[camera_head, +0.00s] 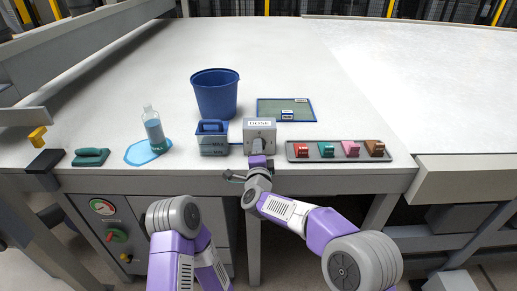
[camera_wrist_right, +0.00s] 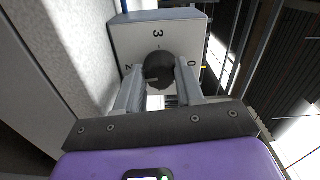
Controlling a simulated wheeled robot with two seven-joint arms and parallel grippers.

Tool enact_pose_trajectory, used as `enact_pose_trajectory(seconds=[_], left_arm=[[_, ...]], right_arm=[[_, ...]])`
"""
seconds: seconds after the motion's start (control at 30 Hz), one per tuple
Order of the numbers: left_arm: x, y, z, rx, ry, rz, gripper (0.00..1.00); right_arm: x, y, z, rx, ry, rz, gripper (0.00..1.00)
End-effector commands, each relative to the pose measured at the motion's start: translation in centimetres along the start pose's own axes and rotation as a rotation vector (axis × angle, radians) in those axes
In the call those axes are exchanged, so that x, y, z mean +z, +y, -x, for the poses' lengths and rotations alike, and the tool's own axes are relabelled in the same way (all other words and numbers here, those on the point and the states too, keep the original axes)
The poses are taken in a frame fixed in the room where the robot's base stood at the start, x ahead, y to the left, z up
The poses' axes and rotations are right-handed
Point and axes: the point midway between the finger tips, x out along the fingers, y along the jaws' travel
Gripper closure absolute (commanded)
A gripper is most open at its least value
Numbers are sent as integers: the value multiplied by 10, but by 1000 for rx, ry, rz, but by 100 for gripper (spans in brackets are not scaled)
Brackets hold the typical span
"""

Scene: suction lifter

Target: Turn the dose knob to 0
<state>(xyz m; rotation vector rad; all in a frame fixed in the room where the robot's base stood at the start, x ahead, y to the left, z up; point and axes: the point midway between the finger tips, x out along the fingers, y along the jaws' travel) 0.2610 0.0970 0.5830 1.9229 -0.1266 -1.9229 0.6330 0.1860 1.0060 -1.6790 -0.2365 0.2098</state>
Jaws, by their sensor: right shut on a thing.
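The grey dose box (camera_head: 260,132), with a "DOSE" label on top, stands near the front edge of the table. In the right wrist view its face (camera_wrist_right: 125,42) shows a "3" at the top and a "0" at the right. The round dark dose knob (camera_wrist_right: 158,68) is in the middle of that face. My right gripper (camera_head: 258,158) is at the box front, and its two fingers (camera_wrist_right: 160,84) are shut on the knob from both sides. I cannot tell which number the knob points to. My left arm is folded low at the left, with its gripper not visible.
A blue-grey caddy (camera_head: 213,141) stands close left of the box, a blue bucket (camera_head: 215,95) behind. A tray (camera_head: 340,158) with several coloured pieces lies right. A bottle (camera_head: 154,132) stands on a blue patch at left. The back of the table is clear.

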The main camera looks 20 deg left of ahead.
Motion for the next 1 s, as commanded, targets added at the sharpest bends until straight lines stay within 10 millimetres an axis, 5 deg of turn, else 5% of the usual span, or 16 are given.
enact_pose_trajectory(seconds=[1.0], left_arm=[[2, 15, 40, 0, 0, 0, 57]], right_arm=[[-1, 1, 0, -1, -1, 967, 93]])
